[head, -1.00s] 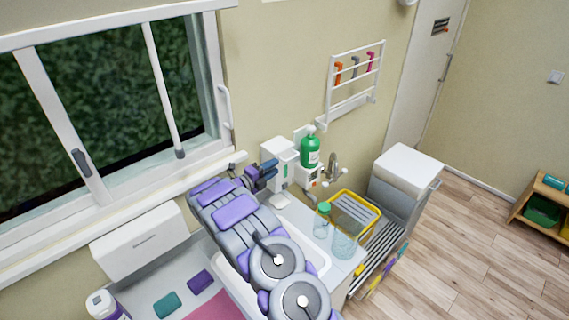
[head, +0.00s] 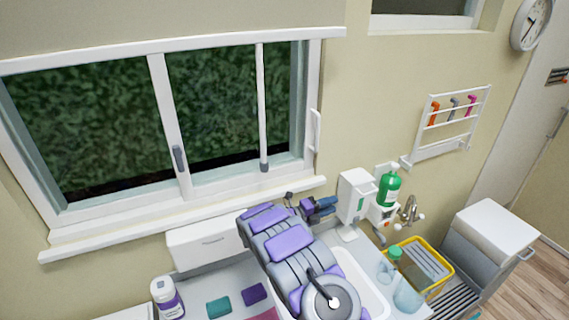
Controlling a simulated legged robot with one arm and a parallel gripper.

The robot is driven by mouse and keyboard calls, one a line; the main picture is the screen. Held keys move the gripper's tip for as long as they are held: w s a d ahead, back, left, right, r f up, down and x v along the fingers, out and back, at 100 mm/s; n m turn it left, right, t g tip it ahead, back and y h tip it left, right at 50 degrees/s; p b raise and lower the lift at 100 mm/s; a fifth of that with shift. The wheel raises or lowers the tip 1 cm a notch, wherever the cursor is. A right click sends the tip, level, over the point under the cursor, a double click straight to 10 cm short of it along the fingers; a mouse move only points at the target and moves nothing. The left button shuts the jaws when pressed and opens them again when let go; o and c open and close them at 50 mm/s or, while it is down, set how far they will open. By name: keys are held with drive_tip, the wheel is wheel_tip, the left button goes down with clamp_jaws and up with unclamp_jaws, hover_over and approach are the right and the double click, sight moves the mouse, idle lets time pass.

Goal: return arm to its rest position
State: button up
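My arm, grey with purple panels, reaches from the bottom of the head view over the sink and counter toward the wall. My gripper (head: 318,207) is at its far end, just left of the white dispenser (head: 355,196). Its dark blue fingers point right, toward the dispenser. I cannot tell whether they touch it, or whether they are open or shut. No held object shows.
A green bottle (head: 389,188) and a tap (head: 410,211) are right of the dispenser. A yellow-rimmed basket (head: 447,268) and clear containers (head: 407,294) stand right of the sink. A white bottle (head: 167,298) stands at the left. The window (head: 170,120) is behind.

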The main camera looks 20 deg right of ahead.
drive_tip(key=s+a+r+m+g+y+b, duration=0.1)
drive_tip(key=s+r+m+g+y+b, duration=0.25)
drive_tip(key=s+m, duration=0.75)
drive_tip(key=s+a+r+m+g+y+b, duration=0.2)
drive_tip(key=s+r+m+g+y+b, duration=0.15)
drive_tip(key=s+m, duration=0.7)
drive_tip(key=s+a+f+m+t+y+b, duration=0.1)
drive_tip(key=s+a+f+m+y+b, duration=0.2)
drive_tip(key=s+a, duration=0.8)
drive_tip(key=s+a+f+m+t+y+b, duration=0.2)
drive_tip(key=s+a+m+y, duration=0.6)
drive_tip(key=s+a+m, duration=0.4)
drive_tip(key=s+f+b, duration=0.1)
drive_tip(key=s, duration=0.2)
drive_tip(key=shift+s+a+f+t+b, duration=0.25)
drive_tip(key=shift+s+f+t+b, duration=0.05)
drive_tip(key=shift+s+f+b, duration=0.1)
drive_tip(key=shift+d, duration=0.15)
